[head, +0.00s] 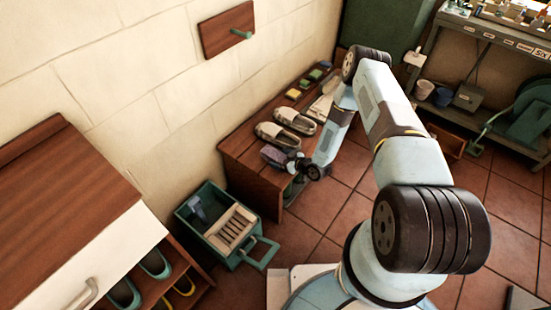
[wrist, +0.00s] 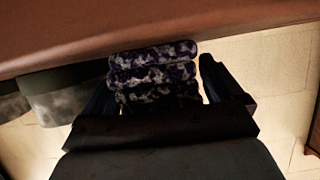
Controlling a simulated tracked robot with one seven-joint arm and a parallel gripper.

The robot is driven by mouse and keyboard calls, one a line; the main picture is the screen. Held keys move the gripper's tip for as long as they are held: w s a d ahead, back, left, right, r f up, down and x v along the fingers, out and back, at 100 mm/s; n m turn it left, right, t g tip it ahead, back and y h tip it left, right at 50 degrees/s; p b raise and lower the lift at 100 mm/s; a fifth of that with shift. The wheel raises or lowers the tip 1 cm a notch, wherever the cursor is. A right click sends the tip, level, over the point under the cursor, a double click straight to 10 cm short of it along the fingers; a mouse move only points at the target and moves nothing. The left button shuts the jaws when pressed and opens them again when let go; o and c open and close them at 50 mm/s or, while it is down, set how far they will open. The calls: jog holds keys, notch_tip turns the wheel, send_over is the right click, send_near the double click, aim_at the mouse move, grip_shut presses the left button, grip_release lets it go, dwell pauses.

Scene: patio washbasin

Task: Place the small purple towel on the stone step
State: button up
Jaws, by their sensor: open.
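The small purple towel (head: 272,156) is a folded purple-and-white mottled stack at the near end of the wooden bench. In the wrist view the towel (wrist: 153,60) shows as several stacked folds between the two dark fingers. My gripper (head: 291,166) is open right at the towel, with one finger (wrist: 155,78) on each side of it. Whether the fingers touch the cloth I cannot tell. The towel's lower part is hidden behind the gripper's body in the wrist view. I cannot make out a stone step in either view.
The wooden bench (head: 249,178) also carries pale slip-on shoes (head: 278,135) and small colored blocks (head: 293,94) farther back. A green crate (head: 205,241) stands on the tiles left of the bench. A shoe cabinet (head: 66,215) is at left. Tiled floor (head: 330,210) is open right of the bench.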

jog(key=shift+w+a, duration=0.1)
jog(key=c, duration=1.3)
jog(key=shift+r, duration=0.55)
jog(key=s+d+r, duration=0.2)
jog(key=d+r, duration=0.1)
jog(key=r, duration=0.1)
jog(key=s+d+r, duration=0.3)
jog(key=d+r, duration=0.1)
jog(key=s+d+r, duration=0.3)
jog(key=d, duration=0.1)
jog(key=shift+d+r, duration=0.25)
jog(key=shift+r, duration=0.15)
